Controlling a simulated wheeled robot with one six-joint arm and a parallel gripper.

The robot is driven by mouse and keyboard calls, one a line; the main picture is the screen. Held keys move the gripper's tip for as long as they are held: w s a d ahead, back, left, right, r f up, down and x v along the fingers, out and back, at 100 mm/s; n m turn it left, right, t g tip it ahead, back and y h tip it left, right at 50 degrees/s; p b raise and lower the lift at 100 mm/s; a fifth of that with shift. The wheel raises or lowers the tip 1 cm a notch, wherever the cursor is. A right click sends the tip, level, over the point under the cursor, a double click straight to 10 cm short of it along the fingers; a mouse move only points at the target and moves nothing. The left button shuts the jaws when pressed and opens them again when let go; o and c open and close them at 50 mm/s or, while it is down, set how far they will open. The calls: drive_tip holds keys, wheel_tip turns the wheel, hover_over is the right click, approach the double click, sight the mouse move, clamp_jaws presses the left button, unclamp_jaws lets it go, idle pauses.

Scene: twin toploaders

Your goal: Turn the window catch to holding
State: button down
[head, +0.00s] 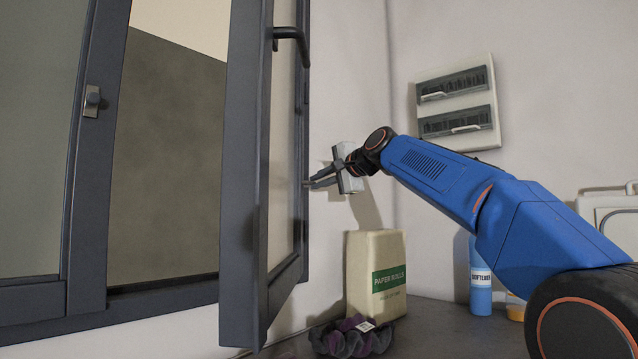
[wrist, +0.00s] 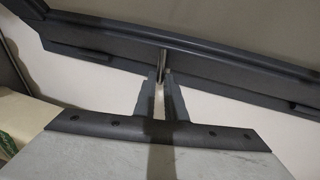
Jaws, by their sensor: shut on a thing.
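The window sash (head: 250,170) stands swung open, with a dark handle (head: 292,42) high on it. My gripper (head: 308,184) reaches in from the right to the sash's far edge. In the wrist view my gripper (wrist: 162,80) has its fingertips close together on a thin metal piece, which I take to be the window catch (wrist: 163,58). That catch stands upright in the picture against the dark sash bar (wrist: 220,75). Its lower end is hidden between the fingers. In the head view the catch is too small to make out.
A paper rolls bag (head: 376,275) stands below my gripper, with a dark purple scrunched item (head: 350,338) before it. A blue bottle (head: 481,280) is farther right. A breaker box (head: 457,103) hangs on the wall. The fixed window frame (head: 90,190) has a small metal fitting (head: 92,101).

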drive_tip(key=shift+w+f+m+g, duration=0.15)
drive_tip(key=shift+m+g, duration=0.1)
drive_tip(key=shift+m, duration=0.25)
drive_tip(key=shift+w+f+m+g, duration=0.15)
drive_tip(key=shift+m+g, duration=0.1)
drive_tip(key=shift+m, duration=0.25)
drive_tip(key=c, duration=1.8)
unclamp_jaws()
drive_tip(key=v, duration=1.7)
drive_tip(key=shift+s+d, duration=0.15)
drive_tip(key=shift+d, duration=0.1)
